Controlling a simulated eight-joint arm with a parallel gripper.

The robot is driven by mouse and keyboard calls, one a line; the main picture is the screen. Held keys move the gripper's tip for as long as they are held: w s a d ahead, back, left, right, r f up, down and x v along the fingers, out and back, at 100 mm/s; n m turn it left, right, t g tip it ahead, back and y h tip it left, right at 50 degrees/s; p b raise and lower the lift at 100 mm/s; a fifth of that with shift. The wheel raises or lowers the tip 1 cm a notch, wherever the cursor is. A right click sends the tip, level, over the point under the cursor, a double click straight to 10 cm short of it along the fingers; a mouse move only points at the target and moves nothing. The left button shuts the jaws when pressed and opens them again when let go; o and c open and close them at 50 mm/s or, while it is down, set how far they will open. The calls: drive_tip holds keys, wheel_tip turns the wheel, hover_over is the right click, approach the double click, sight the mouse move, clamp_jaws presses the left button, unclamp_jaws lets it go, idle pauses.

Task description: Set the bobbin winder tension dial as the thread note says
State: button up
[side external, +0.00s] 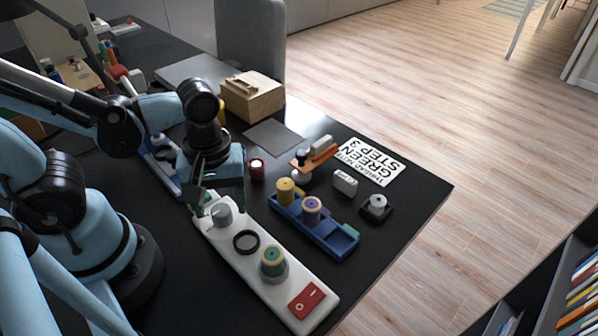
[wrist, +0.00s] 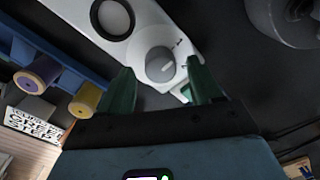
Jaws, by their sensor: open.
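The white bobbin winder (side external: 215,236) lies along the table in the side view. Its grey tension dial (side external: 222,216) is at the far end, and the dial (wrist: 160,65) shows a pointer ridge in the wrist view. Small marks beside it are too small to read. My gripper (side external: 217,200) is open at the dial. In the wrist view its green fingertips (wrist: 160,66) stand on either side of the dial, apart from it. I cannot tell their height above it. The thread note (side external: 372,162) reads "GREEN STEP 3". A green spool (side external: 272,256) stands on the winder.
A black ring (side external: 246,241) and a red switch (side external: 306,300) are on the winder. Beside it is a blue tray (side external: 328,244) with a yellow spool (side external: 286,187) and a purple spool (side external: 312,206). A wooden box (side external: 252,98) and a red jar (side external: 257,170) stand farther back.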

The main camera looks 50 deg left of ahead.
drive_tip(key=shift+f, duration=0.45)
drive_tip(key=shift+c, duration=0.4)
drive_tip(key=c, duration=1)
